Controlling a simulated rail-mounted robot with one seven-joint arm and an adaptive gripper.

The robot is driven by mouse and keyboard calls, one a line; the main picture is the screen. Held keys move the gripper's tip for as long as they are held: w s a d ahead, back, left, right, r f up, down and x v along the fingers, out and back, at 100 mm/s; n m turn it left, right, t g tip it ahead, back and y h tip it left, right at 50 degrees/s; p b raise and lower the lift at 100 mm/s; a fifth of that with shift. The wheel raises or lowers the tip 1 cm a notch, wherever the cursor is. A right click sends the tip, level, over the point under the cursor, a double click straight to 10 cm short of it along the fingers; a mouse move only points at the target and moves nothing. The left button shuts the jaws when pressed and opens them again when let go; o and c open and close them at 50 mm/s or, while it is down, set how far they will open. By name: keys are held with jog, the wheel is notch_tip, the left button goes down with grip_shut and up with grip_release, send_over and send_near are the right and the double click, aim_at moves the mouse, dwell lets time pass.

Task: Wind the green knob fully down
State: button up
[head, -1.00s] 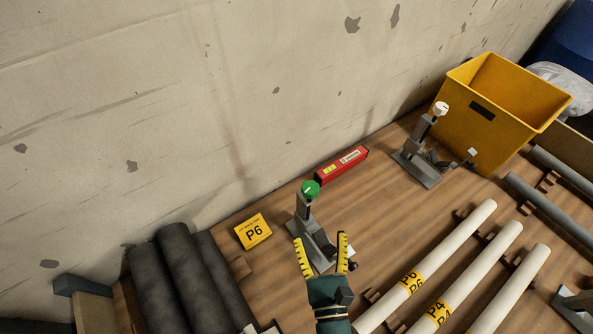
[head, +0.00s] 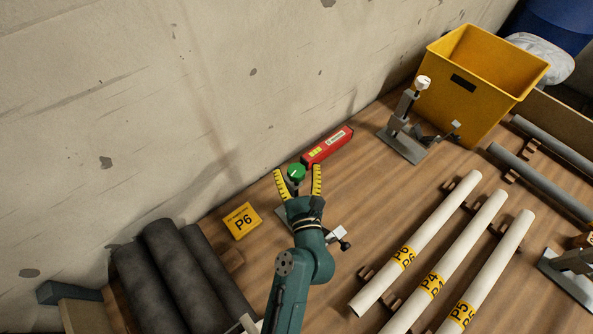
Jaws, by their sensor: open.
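The green knob (head: 296,172) sits on top of a grey clamp (head: 284,214) that stands on the wooden bench. The clamp is largely hidden behind my gripper and arm. My gripper (head: 297,174) is open, with its yellow-faced fingers on the left and right of the green knob in the head view. The knob shows between the fingertips, and I cannot tell whether either finger touches it. A white mark shows on the knob's top.
A red box (head: 328,147) lies just behind the knob. A yellow P6 card (head: 242,221) lies to the left. A second clamp with a white knob (head: 423,83) stands near the yellow bin (head: 452,98). White pipes (head: 445,265) lie right, dark rolls (head: 180,275) lower left.

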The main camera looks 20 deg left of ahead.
jog(key=shift+w+a, duration=0.2)
jog(key=shift+c, duration=0.2)
jog(key=c, duration=1.2)
jog(key=shift+o, duration=0.2)
jog(key=shift+d+f+n+y+b, duration=0.1)
jog(key=shift+n+y+b, duration=0.2)
jog(key=shift+y+b, duration=0.15)
